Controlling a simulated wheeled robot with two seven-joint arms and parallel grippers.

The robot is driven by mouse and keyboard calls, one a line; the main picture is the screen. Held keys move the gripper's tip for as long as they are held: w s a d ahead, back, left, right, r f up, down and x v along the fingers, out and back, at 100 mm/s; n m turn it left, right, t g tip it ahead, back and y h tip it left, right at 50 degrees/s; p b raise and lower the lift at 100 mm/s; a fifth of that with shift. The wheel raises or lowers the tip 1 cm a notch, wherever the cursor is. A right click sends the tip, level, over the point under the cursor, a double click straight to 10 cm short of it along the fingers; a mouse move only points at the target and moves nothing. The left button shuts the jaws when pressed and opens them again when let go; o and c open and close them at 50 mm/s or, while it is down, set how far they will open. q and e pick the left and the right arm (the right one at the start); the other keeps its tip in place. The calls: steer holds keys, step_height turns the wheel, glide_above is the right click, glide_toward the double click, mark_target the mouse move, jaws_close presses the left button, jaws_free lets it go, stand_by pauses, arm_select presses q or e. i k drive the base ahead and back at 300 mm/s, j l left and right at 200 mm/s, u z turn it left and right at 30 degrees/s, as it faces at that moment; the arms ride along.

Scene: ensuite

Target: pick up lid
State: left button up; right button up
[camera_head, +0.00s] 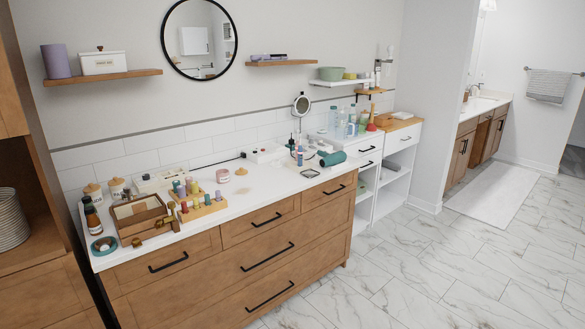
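Several lidded things are in view, and I cannot tell which lid is meant. Two small jars with wooden lids, a left jar (94,196) and a right jar (117,188), stand at the back left of the white counter (265,190). A white box (103,63) with a dark-knobbed lid (100,51) sits on the left wall shelf. A small pinkish round piece (241,172) lies alone on the counter, beside a small pink jar (221,176); it may be a loose lid. Neither of my grippers shows in the head view.
An open wooden box (138,214), a wooden rack (203,208) of coloured pieces, an amber bottle (92,216) and a teal bowl (104,245) crowd the counter's left end. A teal roll (332,159) lies at its right. The marble floor (430,260) in front is clear.

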mark_target(243, 171)
steer(key=i, duration=0.75)
steer(key=i+j+z, duration=0.15)
steer(key=i, duration=1.35)
steer(key=i+j+z, duration=0.15)
steer(key=i, duration=0.6)
